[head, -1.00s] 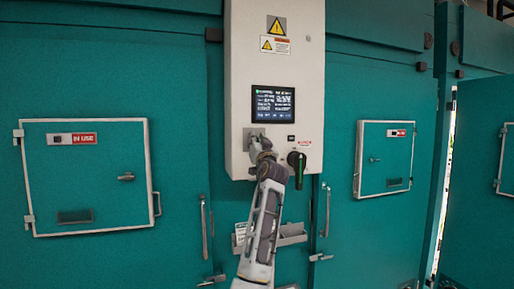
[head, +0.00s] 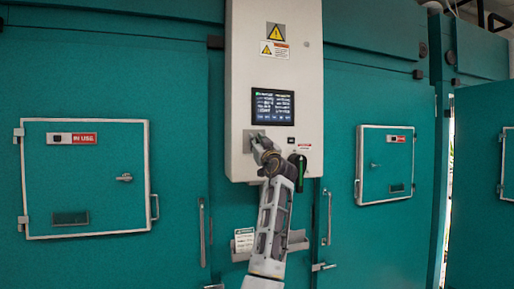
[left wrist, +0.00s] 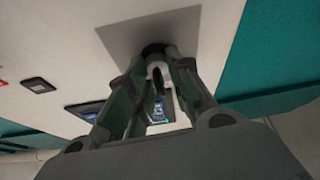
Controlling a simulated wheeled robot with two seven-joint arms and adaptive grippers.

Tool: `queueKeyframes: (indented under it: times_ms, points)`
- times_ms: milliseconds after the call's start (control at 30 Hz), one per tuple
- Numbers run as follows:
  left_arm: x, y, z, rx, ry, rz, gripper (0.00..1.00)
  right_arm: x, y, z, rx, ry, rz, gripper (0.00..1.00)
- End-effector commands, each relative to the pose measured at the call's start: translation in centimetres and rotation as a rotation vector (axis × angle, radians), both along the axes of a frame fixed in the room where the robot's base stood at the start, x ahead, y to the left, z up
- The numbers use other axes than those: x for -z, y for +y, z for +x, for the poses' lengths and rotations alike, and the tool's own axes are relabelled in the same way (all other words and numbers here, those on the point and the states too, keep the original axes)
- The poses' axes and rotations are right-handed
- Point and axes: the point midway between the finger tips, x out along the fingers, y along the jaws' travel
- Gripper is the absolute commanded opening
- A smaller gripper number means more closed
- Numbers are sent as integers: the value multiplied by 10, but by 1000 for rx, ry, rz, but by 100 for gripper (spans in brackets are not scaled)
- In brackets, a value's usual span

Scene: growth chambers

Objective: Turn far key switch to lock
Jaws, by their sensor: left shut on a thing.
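The key switch (left wrist: 156,52) sits on a square grey plate (left wrist: 128,36) on the white control box. In the head view the plate (head: 247,134) shows below the screen, and my left gripper (head: 257,140) covers the switch. In the left wrist view my left gripper (left wrist: 157,80) has its two fingers on either side of the key (left wrist: 157,75), shut on it. The key's exact angle is hard to tell. My right gripper is in neither view.
The white control box (head: 238,70) carries a screen (head: 272,107). A small grey tray (head: 297,240) hangs below, behind my forearm. Teal doors stand on both sides.

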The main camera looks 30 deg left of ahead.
Motion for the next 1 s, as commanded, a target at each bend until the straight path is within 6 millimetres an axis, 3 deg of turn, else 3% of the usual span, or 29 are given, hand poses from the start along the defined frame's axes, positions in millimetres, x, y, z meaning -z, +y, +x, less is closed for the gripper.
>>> queueKeyframes:
  times_ms: [500, 733, 1000]
  points:
    - [2, 0, 1, -1, -185, -161, 0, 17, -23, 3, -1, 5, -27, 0]
    - [2, 0, 1, -2, -264, -230, 0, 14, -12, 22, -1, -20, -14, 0]
    - [2, 0, 1, -1, -315, -273, 0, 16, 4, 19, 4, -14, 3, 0]
